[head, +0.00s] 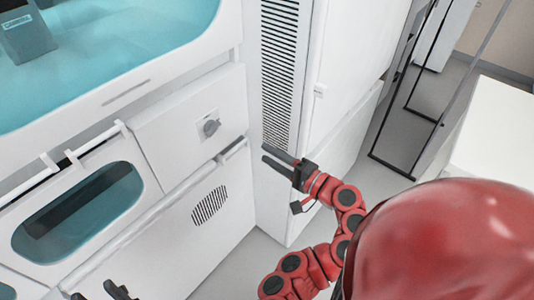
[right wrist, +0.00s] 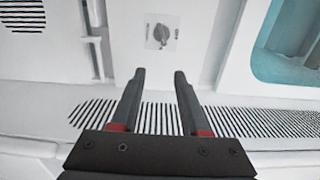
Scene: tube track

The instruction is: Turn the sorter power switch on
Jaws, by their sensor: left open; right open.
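The sorter power switch (head: 211,127) is a grey rotary knob on a small light plate, set in a white front panel of the machine. It also shows in the right wrist view (right wrist: 163,36), beyond my fingertips, with the knob tilted on its plate. My right gripper (head: 267,155) is open and empty, to the right of the switch and apart from it. In the right wrist view its two fingers (right wrist: 160,74) stand apart below the switch plate. My left gripper (head: 94,291) is open at the bottom left edge, mostly cut off, far from the switch.
A teal-windowed drawer (head: 80,210) with a white handle lies left of the switch panel. A vent grille (head: 209,206) is below it. A tall white cabinet (head: 350,60) with a slatted strip stands to the right. Grey floor shows beyond the cabinet.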

